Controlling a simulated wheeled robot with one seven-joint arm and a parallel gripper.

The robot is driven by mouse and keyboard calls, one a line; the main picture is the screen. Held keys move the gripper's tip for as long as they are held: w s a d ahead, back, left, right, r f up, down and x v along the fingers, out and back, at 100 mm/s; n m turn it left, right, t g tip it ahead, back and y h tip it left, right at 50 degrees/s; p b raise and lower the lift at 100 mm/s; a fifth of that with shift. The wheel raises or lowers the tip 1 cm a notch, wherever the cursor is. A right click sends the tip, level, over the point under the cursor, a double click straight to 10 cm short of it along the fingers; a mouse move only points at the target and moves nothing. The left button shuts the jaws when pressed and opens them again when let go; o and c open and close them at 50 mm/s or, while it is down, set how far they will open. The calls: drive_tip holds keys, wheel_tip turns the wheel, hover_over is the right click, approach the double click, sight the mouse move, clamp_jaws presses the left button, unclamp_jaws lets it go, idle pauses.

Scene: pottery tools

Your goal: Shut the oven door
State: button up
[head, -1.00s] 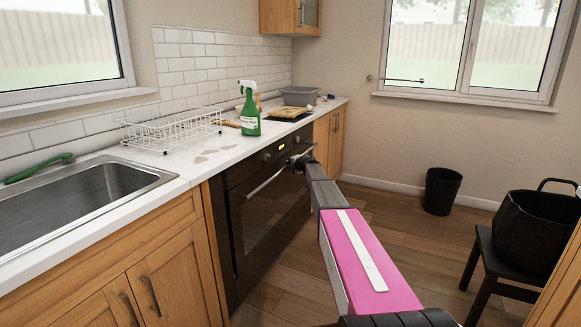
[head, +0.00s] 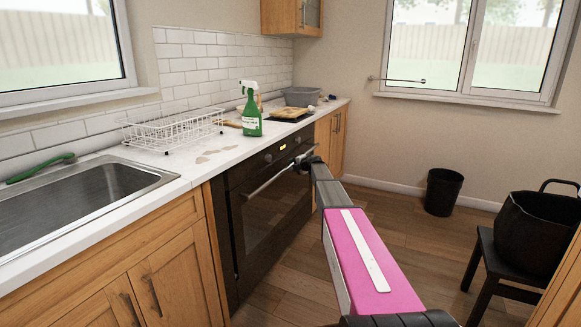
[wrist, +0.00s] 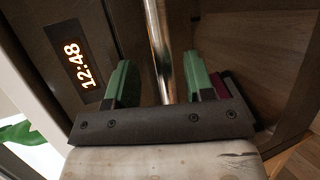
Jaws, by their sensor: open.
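The black oven (head: 262,215) is built in under the white worktop, and its door looks flush or nearly flush with the front. I cannot tell whether a small gap is left. A silver bar handle (head: 272,180) runs across the top of the door. My gripper (head: 308,162) is at the far end of the handle, small and partly hidden by my arm. In the wrist view my gripper (wrist: 158,72) is open, with one green finger on each side of the handle (wrist: 160,50). The oven's lit clock (wrist: 78,65) reads 12:48.
On the worktop stand a white dish rack (head: 172,130), a green spray bottle (head: 250,110), a dark tray (head: 290,114) and a grey tub (head: 300,96). A black bin (head: 443,192) and a stool (head: 490,262) stand at the right. The wooden floor between is clear.

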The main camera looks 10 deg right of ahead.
drive_tip(key=v, duration=0.6)
drive_tip(key=shift+s, duration=0.35)
drive_tip(key=shift+d+r, duration=0.1)
drive_tip(key=s+d+f+m+g+h, duration=0.1)
drive_tip(key=s+f+m+h, duration=0.25)
drive_tip(key=s+m, duration=0.45)
drive_tip(key=s+d+f+m+h, duration=0.1)
drive_tip(key=s+f+m+h, duration=0.2)
drive_tip(key=s+m+h, duration=0.45)
drive_tip(key=s+f+m+g+h, duration=0.1)
drive_tip(key=s+f+m, duration=0.3)
drive_tip(key=s, duration=0.7)
drive_tip(key=s+a+f+m+g+y, duration=0.1)
drive_tip(key=s+a+f+m+g, duration=0.1)
drive_tip(key=s, duration=0.7)
drive_tip(key=s+a+f+m+g+y, duration=0.2)
drive_tip(key=s+a+g, duration=0.3)
drive_tip(key=s, duration=0.4)
drive_tip(key=s+a+f+m+g+y, duration=0.1)
drive_tip(key=s+a+f+m+g, duration=0.1)
drive_tip(key=s, duration=0.7)
drive_tip(key=shift+s+a+f+g+y, duration=0.35)
drive_tip(key=shift+a+f+g, duration=0.35)
drive_tip(key=shift+a+f, duration=0.25)
